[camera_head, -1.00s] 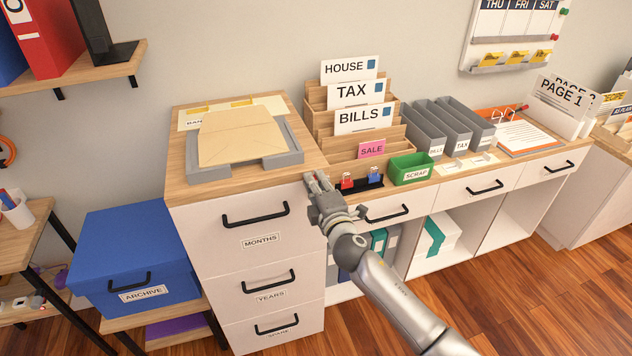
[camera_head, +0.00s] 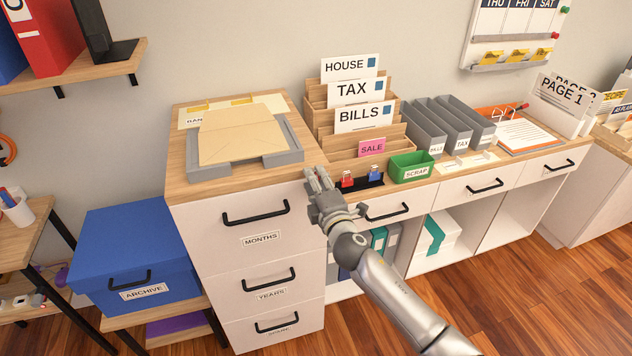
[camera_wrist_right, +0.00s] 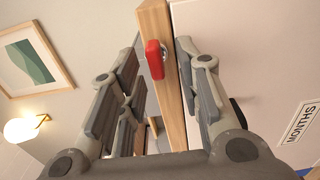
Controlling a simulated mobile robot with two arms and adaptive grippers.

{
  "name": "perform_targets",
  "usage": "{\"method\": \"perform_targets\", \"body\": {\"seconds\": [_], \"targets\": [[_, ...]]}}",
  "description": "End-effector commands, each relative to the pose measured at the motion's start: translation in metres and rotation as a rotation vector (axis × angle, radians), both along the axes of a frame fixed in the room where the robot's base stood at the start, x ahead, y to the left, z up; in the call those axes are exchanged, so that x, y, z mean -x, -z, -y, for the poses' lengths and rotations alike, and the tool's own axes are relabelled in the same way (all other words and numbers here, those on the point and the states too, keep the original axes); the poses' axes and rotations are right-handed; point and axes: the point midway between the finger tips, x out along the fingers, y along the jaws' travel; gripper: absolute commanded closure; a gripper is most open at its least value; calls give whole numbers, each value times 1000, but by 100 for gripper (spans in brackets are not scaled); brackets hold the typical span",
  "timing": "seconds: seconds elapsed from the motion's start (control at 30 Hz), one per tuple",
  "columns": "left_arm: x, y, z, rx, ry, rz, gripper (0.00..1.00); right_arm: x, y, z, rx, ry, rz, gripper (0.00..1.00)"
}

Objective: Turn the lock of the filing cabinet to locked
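The filing cabinet (camera_head: 205,240) is white with a wooden top and drawers labelled MONTHS, YEARS and SPARE. My right gripper (camera_head: 316,176) is at the upper right corner of its front, pointing at it. In the right wrist view its fingers (camera_wrist_right: 160,85) are spread apart with nothing gripped. A red tab-like piece (camera_wrist_right: 154,60), perhaps the lock's key, shows between the fingers against the cabinet's wooden edge (camera_wrist_right: 168,95). I cannot tell whether a finger touches it. The lock itself is not clear; the gripper covers that corner in the head view. My left gripper is not in view.
A grey tray with an envelope (camera_head: 240,138) lies on the cabinet. Right of the gripper, a black holder (camera_head: 362,184) with red and blue pieces and a green SCRAP box (camera_head: 411,167) stand on the lower desktop. A blue ARCHIVE box (camera_head: 130,250) is at left.

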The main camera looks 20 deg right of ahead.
Motion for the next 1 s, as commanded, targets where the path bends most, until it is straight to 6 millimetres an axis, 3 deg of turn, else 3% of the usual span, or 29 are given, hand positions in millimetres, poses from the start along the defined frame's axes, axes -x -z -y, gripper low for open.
{"method": "perform_targets", "body": {"seconds": [0.27, 0.7, 1.0], "targets": [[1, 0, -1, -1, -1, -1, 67, 14, 0, 1, -1, -1, 0, 68], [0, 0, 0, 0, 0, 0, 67, 89, 1, 3, -1, -1, -2, 68], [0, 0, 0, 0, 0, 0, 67, 117, 0, 4, -1, 0, -1, 68]]}}
